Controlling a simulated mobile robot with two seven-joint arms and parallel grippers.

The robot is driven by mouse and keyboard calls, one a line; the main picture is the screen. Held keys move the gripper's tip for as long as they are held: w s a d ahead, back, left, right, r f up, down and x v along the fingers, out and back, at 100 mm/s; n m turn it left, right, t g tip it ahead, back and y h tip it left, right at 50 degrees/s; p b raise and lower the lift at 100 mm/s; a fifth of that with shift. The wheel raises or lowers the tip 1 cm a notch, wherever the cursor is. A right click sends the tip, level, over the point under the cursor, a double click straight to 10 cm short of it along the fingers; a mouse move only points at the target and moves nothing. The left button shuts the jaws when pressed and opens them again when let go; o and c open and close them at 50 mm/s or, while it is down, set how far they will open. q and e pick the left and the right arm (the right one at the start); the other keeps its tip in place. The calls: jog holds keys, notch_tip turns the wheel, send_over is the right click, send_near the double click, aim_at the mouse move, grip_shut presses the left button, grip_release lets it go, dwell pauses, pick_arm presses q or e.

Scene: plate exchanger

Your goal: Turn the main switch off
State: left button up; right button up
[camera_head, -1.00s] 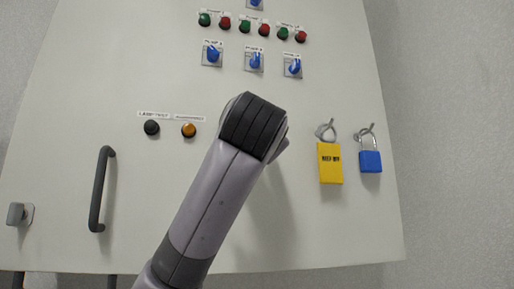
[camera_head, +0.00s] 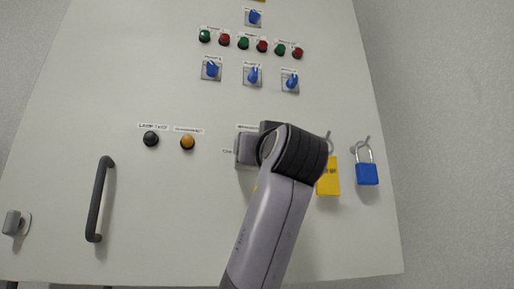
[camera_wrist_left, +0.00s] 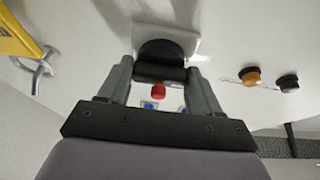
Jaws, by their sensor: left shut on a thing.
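The main switch has a black handle (camera_wrist_left: 160,62) on a light square plate, seen close up in the left wrist view. In the head view its grey plate (camera_head: 245,149) shows on the cabinet front, partly covered by my arm. My left gripper (camera_wrist_left: 160,74) has its two fingers on either side of the black handle and is shut on it. In the head view my wrist hides the fingers and most of the handle. The handle's exact angle is hard to tell. My right gripper is not in view.
A yellow padlock (camera_head: 328,180) and a blue padlock (camera_head: 367,174) hang right of my wrist. A black button (camera_head: 151,139) and an orange lamp (camera_head: 187,142) are to the left. Blue selector switches (camera_head: 253,76) and red and green buttons are above. A door handle (camera_head: 98,199) is at left.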

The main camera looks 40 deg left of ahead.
pick_arm(q)
jog(key=shift+n, duration=0.3)
jog(key=o, duration=1.1)
jog(key=shift+c, duration=0.2)
jog(key=b+v, duration=0.2)
jog(key=v, duration=0.5)
